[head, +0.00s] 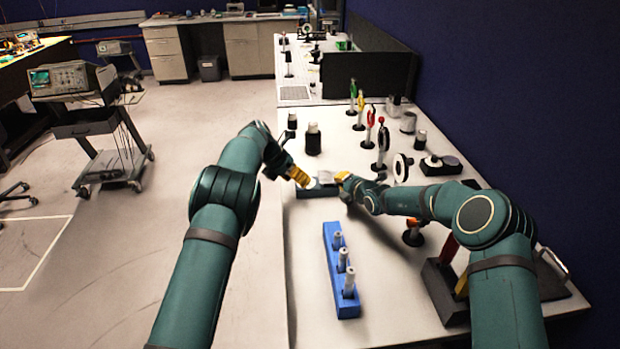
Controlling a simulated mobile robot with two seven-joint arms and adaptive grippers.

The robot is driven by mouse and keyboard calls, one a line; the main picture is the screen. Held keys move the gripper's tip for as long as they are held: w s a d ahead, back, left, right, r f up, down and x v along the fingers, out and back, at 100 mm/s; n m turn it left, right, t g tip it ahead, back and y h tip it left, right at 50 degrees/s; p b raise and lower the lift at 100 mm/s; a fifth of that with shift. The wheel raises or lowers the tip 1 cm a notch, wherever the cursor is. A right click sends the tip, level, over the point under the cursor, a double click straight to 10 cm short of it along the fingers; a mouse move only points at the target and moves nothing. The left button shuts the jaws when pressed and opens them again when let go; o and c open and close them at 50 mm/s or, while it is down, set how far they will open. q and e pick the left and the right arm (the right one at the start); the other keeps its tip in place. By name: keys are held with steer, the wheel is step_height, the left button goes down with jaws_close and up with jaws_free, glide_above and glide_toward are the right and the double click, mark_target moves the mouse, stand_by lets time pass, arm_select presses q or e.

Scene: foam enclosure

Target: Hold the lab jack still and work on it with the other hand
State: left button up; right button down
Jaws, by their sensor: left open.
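The lab jack (318,192) appears to be the low blue and grey piece on the white bench, between my two hands. It is small in the head view and partly hidden by the grippers. My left gripper (307,183), with yellow fingers, is open at its left side. My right gripper (339,178), also yellow-fingered, is at its right side. I cannot tell whether either gripper touches it, or whether the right fingers are open or shut.
A blue rack (334,265) with upright white pieces stands nearer on the bench (305,240). Several optics posts (383,140) stand to the right. A dark cylinder (313,140) stands behind the jack. A dark-blue wall bounds the right; the bench's left edge drops to floor.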

arm_select(q)
steer(key=f+h, duration=0.1)
steer(key=s+f+m+h, duration=0.1)
steer(key=a+f+h, duration=0.1)
steer(key=h, duration=0.1)
steer(key=shift+s+f+m+t, duration=0.1)
steer(key=shift+s+m+t, duration=0.2)
steer(key=shift+s+t, duration=0.1)
steer(key=shift+s+a+f+m+t+h, duration=0.2)
steer(key=shift+t+h, duration=0.15)
steer(key=shift+h, duration=0.2)
steer(key=shift+s+a+f+m+t+h, duration=0.15)
steer(key=shift+t+h, duration=0.2)
steer(key=shift+h, duration=0.2)
steer(key=a+t, duration=0.1)
steer(key=t, duration=0.1)
steer(key=a+t+h, duration=0.1)
steer(key=shift+s+t+h, duration=0.1)
steer(key=shift+t+h, duration=0.2)
steer(key=shift+t, duration=0.1)
steer(key=w+d+t, duration=0.1)
steer(key=w+d, duration=0.1)
steer(key=w+d+t, duration=0.1)
steer(key=w+d, duration=0.1)
steer(key=w, duration=0.1)
steer(key=w+d+t, duration=0.1)
steer(key=w+d, duration=0.1)
steer(key=w, duration=0.1)
steer(key=shift+r+t, duration=0.1)
steer(key=shift+t, duration=0.3)
